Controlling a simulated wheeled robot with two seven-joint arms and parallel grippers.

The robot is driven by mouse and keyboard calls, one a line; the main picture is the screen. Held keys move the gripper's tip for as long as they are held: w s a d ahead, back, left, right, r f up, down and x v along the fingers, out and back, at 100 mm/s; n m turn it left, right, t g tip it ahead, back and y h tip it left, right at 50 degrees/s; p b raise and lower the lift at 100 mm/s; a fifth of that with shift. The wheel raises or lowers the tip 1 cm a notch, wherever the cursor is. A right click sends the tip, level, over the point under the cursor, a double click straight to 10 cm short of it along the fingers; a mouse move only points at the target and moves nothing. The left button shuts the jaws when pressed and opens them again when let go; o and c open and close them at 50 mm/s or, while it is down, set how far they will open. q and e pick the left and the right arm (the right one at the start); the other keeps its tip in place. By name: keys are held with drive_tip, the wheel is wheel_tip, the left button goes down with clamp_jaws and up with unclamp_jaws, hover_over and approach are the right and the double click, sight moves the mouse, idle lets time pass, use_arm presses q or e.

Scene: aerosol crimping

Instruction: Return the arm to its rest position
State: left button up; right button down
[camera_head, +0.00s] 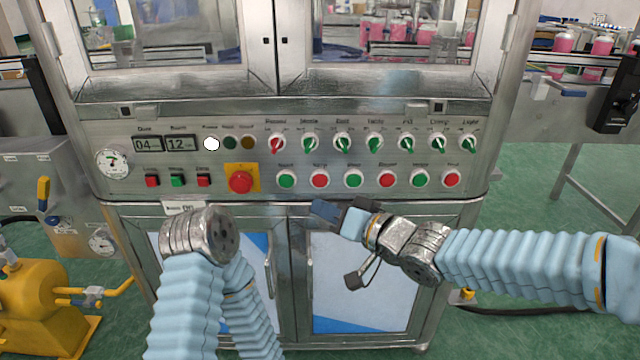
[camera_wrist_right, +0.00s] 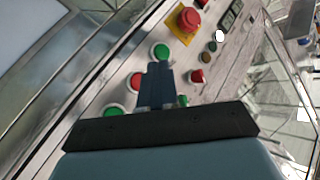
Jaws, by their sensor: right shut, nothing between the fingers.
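My right arm comes in from the right in the head view, in a light blue ribbed sleeve. My left arm (camera_head: 190,300) rises from the bottom left and ends at a round metal joint (camera_head: 198,236). The left gripper's fingers do not show.
The machine's control panel (camera_head: 400,115) has green and red push buttons, several selector knobs and a red emergency stop (camera_head: 240,181). Glass doors stand above it. A yellow pump (camera_head: 40,300) is at the lower left. A conveyor with pink containers (camera_head: 565,42) is at the right.

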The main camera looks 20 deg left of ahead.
drive_tip(key=d+f+m+g+h, duration=0.1)
drive_tip(key=d+f+m+h, duration=0.15)
drive_tip(key=d+f, duration=0.7)
drive_tip(key=d+f+m+g+h, duration=0.1)
drive_tip(key=d+f+m+h, duration=0.15)
drive_tip(key=f, duration=1.45)
drive_tip(key=s+d+f+g+h, duration=0.2)
drive_tip(key=s+d+f, duration=0.4)
drive_tip(key=s+f, duration=0.3)
drive_tip(key=s+d+f+m+g+h, duration=0.1)
drive_tip(key=s+d+f+g+h, duration=0.2)
drive_tip(key=s+d+f, duration=0.3)
drive_tip(key=s+f, duration=0.4)
drive_tip(key=f, duration=0.1)
drive_tip(key=shift+f, duration=0.1)
